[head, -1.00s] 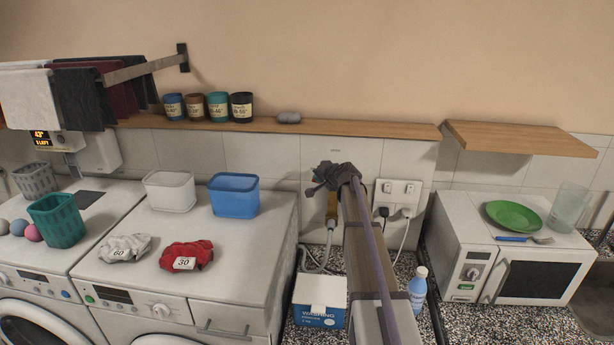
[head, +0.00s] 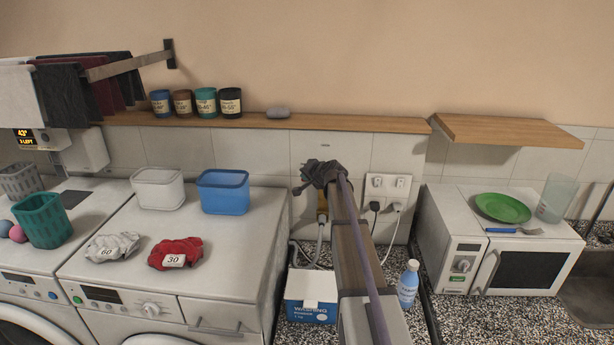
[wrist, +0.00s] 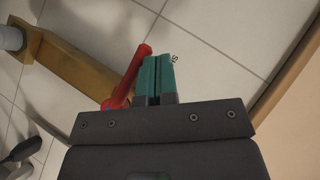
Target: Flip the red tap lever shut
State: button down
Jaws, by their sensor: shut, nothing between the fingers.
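The red tap lever (wrist: 130,76) shows in the wrist view, slanting up beside the left side of my gripper's teal fingers (wrist: 159,60). Its lower end passes behind the gripper body. A narrow gap shows near its tip; I cannot tell whether it touches the fingers lower down. The fingers are together with nothing between them. The brass tap body (wrist: 82,74) runs to the upper left. In the head view my gripper (head: 316,178) is at the tiled wall, in front of the brass tap (head: 322,207); the lever is hidden there.
A wooden shelf (head: 370,124) runs just above my gripper. A socket with plugs (head: 388,186) is close on the right. A washing powder box (head: 311,300) and a blue-white bottle (head: 408,283) stand below, by my arm. A washing machine (head: 225,250) stands left.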

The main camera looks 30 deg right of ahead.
jog(key=s+a+r+p, duration=0.4)
jog(key=s+r+p, duration=0.2)
jog(key=r+p, duration=0.5)
